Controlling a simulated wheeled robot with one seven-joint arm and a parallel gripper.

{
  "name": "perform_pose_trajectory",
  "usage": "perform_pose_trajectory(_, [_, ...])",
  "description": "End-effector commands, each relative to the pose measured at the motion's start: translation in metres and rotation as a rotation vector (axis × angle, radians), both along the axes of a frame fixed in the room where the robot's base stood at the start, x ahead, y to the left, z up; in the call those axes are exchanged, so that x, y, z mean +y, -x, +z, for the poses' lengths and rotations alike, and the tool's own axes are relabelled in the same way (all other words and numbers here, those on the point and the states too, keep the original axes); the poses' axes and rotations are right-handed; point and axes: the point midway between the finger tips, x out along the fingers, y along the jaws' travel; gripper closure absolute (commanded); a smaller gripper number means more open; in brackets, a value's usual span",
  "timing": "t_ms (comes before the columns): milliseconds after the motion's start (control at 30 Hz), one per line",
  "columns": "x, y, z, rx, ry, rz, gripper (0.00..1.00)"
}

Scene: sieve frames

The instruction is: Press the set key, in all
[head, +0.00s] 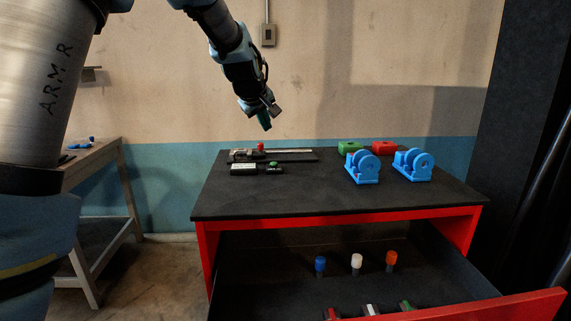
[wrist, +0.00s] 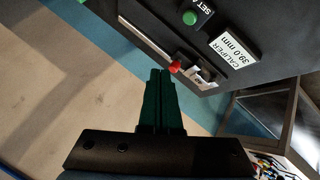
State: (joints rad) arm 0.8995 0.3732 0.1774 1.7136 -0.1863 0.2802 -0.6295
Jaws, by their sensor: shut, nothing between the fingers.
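The green set key (head: 273,163) sits on a small black block on the table, right of the white caliper readout (head: 243,169). In the wrist view the green key (wrist: 190,17) is beside a label whose visible part reads "SET A", and the readout (wrist: 232,45) shows "CALIPER 39.0 mm". Behind them lies the caliper (head: 295,151) with a red knob (head: 260,146), which also shows in the wrist view (wrist: 175,67). My gripper (head: 266,125) is shut and empty, in the air above the caliper, apart from the key. Its closed fingers (wrist: 161,75) point toward the caliper in the wrist view.
An open drawer (head: 280,280) below holds several coloured-cap pieces. A side bench (head: 98,158) stands left. The tabletop's front is clear.

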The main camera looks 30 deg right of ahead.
Motion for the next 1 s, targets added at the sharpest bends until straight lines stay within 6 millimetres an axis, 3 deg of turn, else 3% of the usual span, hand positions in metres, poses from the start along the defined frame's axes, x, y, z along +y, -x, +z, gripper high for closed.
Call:
perform_pose_trajectory(167, [-0.013,0.002,0.005,-0.005,0.020,-0.003,1.00])
perform_pose_trajectory(633, [-0.014,0.003,0.002,-0.004,0.020,-0.003,1.00])
perform_pose_trajectory(1000, [-0.014,0.003,-0.036,-0.003,0.020,-0.004,1.00])
